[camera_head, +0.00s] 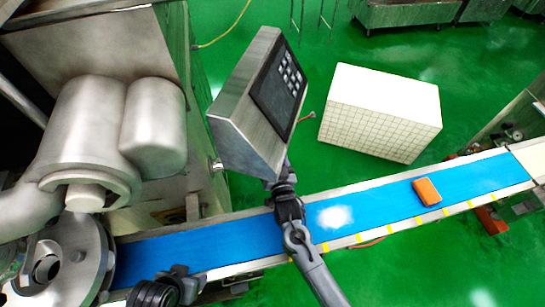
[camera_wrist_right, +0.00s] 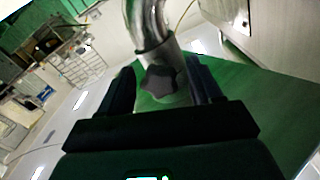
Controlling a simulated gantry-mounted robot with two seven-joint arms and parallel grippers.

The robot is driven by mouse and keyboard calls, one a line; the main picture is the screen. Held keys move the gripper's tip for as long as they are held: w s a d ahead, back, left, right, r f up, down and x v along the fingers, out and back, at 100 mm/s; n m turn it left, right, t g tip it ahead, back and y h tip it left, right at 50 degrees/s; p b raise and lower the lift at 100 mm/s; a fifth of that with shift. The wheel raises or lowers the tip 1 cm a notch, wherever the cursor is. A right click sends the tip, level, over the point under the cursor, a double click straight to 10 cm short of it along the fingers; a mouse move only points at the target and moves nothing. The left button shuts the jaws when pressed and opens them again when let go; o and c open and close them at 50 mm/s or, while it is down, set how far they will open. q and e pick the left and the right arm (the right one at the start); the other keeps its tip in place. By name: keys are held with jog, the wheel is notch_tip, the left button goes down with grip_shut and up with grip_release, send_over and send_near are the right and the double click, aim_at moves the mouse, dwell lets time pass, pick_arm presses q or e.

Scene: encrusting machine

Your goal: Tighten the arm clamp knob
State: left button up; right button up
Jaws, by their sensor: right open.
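The clamp knob (camera_wrist_right: 163,82) is dark and lobed, below a shiny curved metal tube in the right wrist view. My right gripper (camera_wrist_right: 162,68) is open, with one finger on each side of the knob. Gaps show between the fingers and the knob, and whether either touches is unclear. In the head view my right gripper (camera_head: 279,178) is at the lower edge of the tilted control panel (camera_head: 262,100), and I cannot make out the knob between its fingers.
A blue conveyor belt (camera_head: 375,211) runs below my right arm, with an orange block (camera_head: 427,191) on it. Steel machinery (camera_head: 85,140) fills the left. A white tiled box (camera_head: 380,112) stands on the green floor behind the belt.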

pick_arm(q)
jog(key=shift+a, duration=0.15)
pick_arm(e)
jog(key=c, duration=1)
pick_arm(q)
jog(key=shift+r+p, duration=0.3)
jog(key=shift+p, duration=0.05)
pick_arm(e)
jog(key=shift+m, duration=1)
jog(key=shift+c, duration=0.2)
jog(key=o, duration=1)
jog(key=shift+o, duration=0.2)
pick_arm(q)
jog(key=shift+r, duration=0.1)
jog(key=shift+r+p, duration=0.6)
jog(key=shift+p, duration=0.1)
pick_arm(e)
jog(key=v, duration=1)
jog(key=shift+s+d, duration=0.2)
jog(key=shift+s, duration=0.15)
